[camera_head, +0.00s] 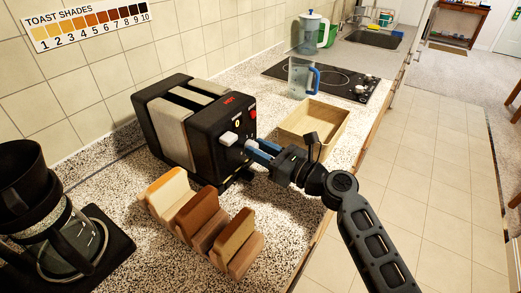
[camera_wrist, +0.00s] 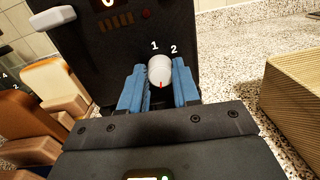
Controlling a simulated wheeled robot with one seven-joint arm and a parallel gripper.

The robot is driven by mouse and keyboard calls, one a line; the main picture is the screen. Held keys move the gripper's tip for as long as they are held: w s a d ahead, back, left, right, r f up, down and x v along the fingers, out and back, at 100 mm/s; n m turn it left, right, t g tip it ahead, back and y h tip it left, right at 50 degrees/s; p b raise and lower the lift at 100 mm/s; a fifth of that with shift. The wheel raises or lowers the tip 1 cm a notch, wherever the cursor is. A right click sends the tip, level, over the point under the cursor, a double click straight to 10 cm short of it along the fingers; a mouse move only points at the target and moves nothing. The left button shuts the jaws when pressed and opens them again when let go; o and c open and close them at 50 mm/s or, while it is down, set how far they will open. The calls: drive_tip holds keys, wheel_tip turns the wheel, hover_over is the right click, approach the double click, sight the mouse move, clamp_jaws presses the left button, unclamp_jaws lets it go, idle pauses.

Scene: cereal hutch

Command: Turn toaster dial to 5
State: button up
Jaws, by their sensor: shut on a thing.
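The toaster (camera_head: 170,123) is black with pale bread-slot panels and stands on the counter against the wall. Its dial (camera_wrist: 159,68) is a white round knob on the front face, with the numbers 1 and 2 above it in the wrist view. A red mark shows at the knob's lower edge. The other numbers are hidden. My gripper (camera_head: 255,149) reaches the toaster front from the right. Its blue fingers are shut on the dial, one on each side, as the wrist view shows (camera_wrist: 159,84). A white lever (camera_head: 229,138) sits left of the dial and higher.
A toast shades chart (camera_head: 88,20) hangs on the wall. Bread slices in a rack (camera_head: 222,244) stand in front of the toaster. A wooden box (camera_head: 325,124) is right of my gripper. A coffee maker (camera_head: 40,215) stands at left, a blue-handled jug (camera_head: 300,78) behind.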

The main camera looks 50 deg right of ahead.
drive_tip(key=shift+m, duration=0.7)
drive_tip(key=o, duration=1.1)
drive_tip(key=shift+c, duration=0.2)
drive_tip(key=shift+s+f+b, duration=0.15)
drive_tip(key=shift+s+b, duration=0.75)
drive_tip(key=shift+s, duration=3)
